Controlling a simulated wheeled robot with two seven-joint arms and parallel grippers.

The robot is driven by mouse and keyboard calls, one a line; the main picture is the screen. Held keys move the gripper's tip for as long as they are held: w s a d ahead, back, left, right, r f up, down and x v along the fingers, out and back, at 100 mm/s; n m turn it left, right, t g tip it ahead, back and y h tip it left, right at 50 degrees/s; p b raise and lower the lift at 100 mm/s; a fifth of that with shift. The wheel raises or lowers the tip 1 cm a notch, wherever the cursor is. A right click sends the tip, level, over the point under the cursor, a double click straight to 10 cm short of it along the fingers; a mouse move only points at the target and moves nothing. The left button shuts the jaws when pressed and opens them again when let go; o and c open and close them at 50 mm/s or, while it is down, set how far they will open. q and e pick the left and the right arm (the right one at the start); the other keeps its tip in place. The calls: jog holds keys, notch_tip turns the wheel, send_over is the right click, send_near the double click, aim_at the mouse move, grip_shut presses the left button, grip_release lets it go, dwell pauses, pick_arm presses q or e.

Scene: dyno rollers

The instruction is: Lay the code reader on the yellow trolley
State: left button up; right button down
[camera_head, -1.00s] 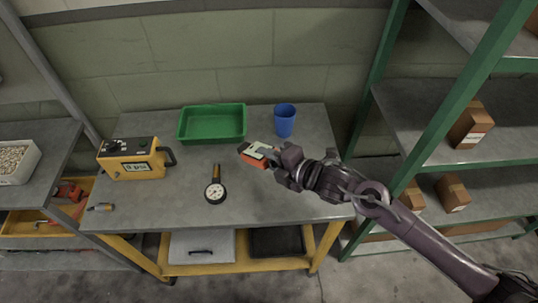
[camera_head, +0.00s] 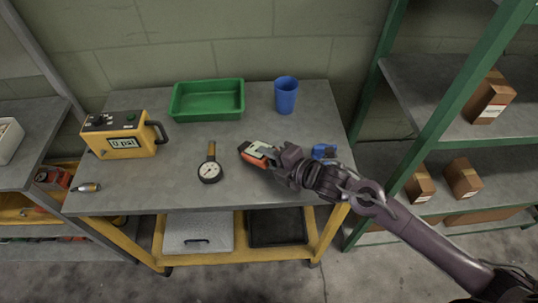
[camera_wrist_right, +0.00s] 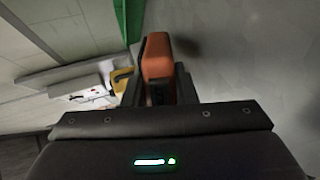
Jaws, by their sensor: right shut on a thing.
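The code reader (camera_head: 255,153), an orange handheld unit with a pale screen face, is in my right gripper (camera_head: 276,158). In the right wrist view, its orange body (camera_wrist_right: 157,66) sits between the two dark fingers, which are shut on it. The yellow trolley (camera_head: 255,192) has a grey top and a yellow frame. The reader is over the middle right of that top, right of the dial gauge. I cannot tell whether it touches the surface. My left gripper is not in view.
On the trolley top are a green tray (camera_head: 208,117), a blue cup (camera_head: 286,96), a yellow tester (camera_head: 125,146), a dial gauge (camera_head: 210,171) and a small blue object (camera_head: 323,151) partly behind my arm. A green-framed shelf (camera_head: 440,125) stands at right. The top's front middle is clear.

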jog(key=c, duration=1.1)
grip_release()
jog(key=shift+s+d, duration=0.35)
jog(key=b+v, duration=0.1)
jog(key=v, duration=0.6)
jog(key=shift+a+r, duration=0.1)
jog(key=shift+r, duration=0.05)
